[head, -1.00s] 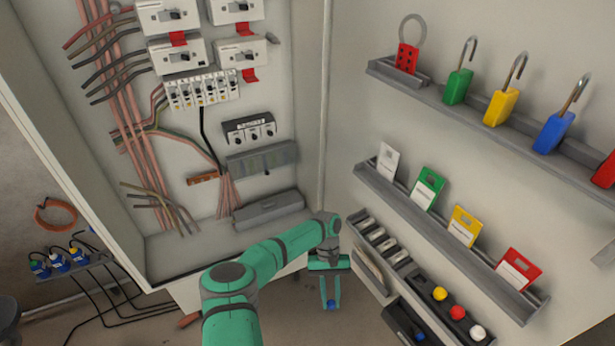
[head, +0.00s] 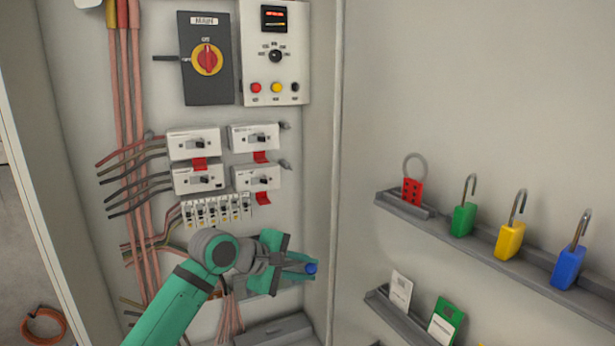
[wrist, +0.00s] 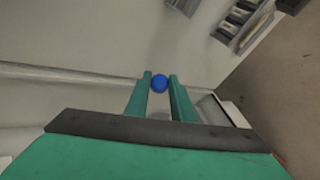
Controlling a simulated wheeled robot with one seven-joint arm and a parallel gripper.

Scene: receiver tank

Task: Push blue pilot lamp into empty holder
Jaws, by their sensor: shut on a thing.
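The blue pilot lamp (head: 311,268) is a small round blue piece held at the tips of my gripper (head: 302,266). In the wrist view the lamp (wrist: 159,82) sits between the two green fingertips (wrist: 159,80), which are shut on it. The panel (head: 274,50) at the upper right of the cabinet has a small screen, a rotary knob and a bottom row with a red lamp (head: 256,87), a yellow lamp (head: 277,87) and a dark empty holder (head: 295,87) at the right. My gripper is well below this panel, apart from it.
A black switch box (head: 207,58) with a red and yellow handle is left of the panel. Several breakers (head: 194,143) with red tabs lie between panel and gripper. The wall right of the panel is bare.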

